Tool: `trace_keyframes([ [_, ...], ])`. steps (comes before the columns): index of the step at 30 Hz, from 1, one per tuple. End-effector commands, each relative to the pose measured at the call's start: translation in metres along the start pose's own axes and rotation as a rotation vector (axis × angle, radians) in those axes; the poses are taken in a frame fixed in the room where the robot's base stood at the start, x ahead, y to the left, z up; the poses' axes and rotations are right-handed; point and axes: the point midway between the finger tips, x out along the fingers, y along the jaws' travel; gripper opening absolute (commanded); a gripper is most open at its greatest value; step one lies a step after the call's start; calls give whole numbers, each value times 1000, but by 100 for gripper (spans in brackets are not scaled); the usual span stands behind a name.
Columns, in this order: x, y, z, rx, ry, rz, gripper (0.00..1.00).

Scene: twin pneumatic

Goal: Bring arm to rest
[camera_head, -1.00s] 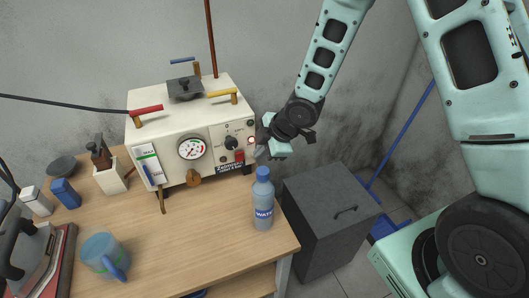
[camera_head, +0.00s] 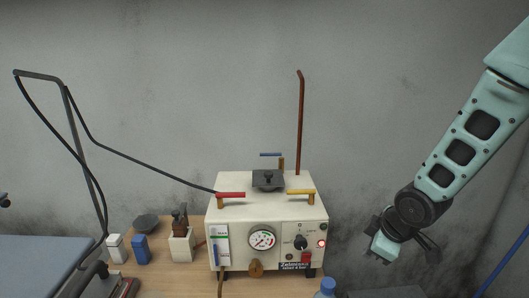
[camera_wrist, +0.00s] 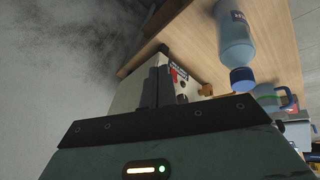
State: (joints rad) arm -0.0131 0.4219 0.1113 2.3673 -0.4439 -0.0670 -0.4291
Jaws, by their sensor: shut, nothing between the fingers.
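My gripper (camera_head: 376,240) hangs at the end of my mint-green arm, right of the cream pneumatic machine (camera_head: 222,272) in the head view. It is apart from the machine and holds nothing. In the wrist view the dark, shut fingers (camera_wrist: 156,88) stand in front of the machine (camera_wrist: 128,90), hiding part of it. The machine's front has a round gauge, a black knob and a lit red light.
A water bottle (camera_head: 325,289) stands near the machine's right front; it also shows in the wrist view (camera_wrist: 236,38). The wall behind is bare.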

Motion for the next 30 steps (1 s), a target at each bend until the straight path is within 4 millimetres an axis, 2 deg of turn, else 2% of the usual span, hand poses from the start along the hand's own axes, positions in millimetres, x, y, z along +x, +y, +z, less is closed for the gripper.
trace_keyframes([
  [1,-24,4,14,130,-40,23,0],
  [6,-76,-6,52,523,-141,44,0],
  [14,-130,-41,85,991,-217,20,0],
  [15,-124,-57,68,915,-222,-13,0],
  [17,-123,-78,52,840,-230,-50,0],
  [21,-127,-134,22,664,-256,-132,0],
  [27,-142,-214,2,418,-301,-225,0],
  [30,-149,-237,2,343,-317,-247,0],
])
